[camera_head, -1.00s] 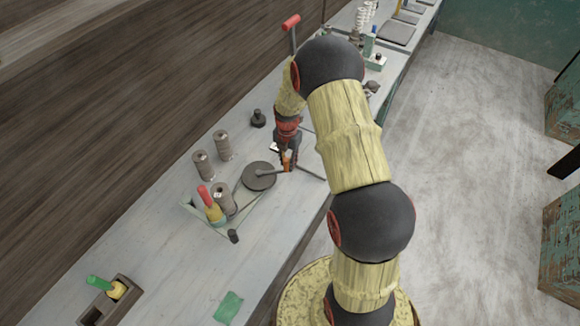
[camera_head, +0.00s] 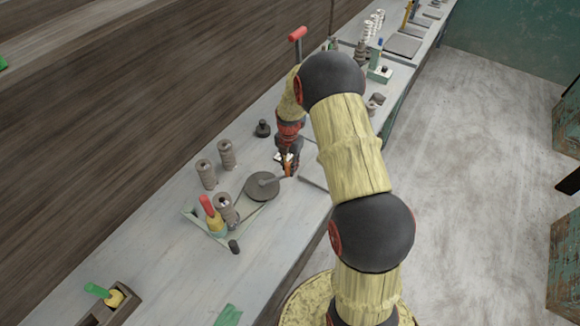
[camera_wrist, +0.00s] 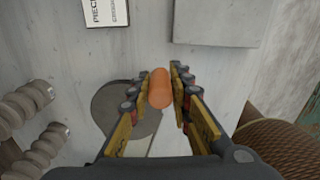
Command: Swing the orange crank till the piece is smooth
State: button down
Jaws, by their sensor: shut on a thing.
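The orange crank handle (camera_wrist: 160,88) stands upright between my gripper's fingers in the wrist view. My gripper (camera_head: 287,168) is shut on it, with a finger on each side. The crank's grey arm (camera_head: 278,180) runs from the handle to a dark round disc (camera_head: 262,187) on the bench. The disc also shows in the wrist view (camera_wrist: 112,100), partly hidden by my left finger. In the head view my gripper covers most of the handle. I cannot tell which thing is the piece, or how smooth any surface is.
Several ribbed grey spools (camera_head: 206,174) stand left of the disc. A red-handled tool (camera_head: 210,213) and a small dark peg (camera_head: 234,246) stand near it. A dark knob (camera_head: 262,129) is behind. A flat grey plate (camera_wrist: 215,20) and a printed label (camera_wrist: 106,12) lie beyond the handle.

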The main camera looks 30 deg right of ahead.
jog(key=c, duration=1.9)
grip_release()
jog(key=shift+w+a, duration=0.1)
jog(key=shift+a, duration=0.4)
jog(key=shift+o, duration=1.4)
jog(key=shift+d, duration=0.2)
jog(key=shift+r, duration=0.1)
jog(key=shift+d+r, duration=0.1)
jog(key=shift+r, duration=0.3)
notch_tip(320, 180, up, 11)
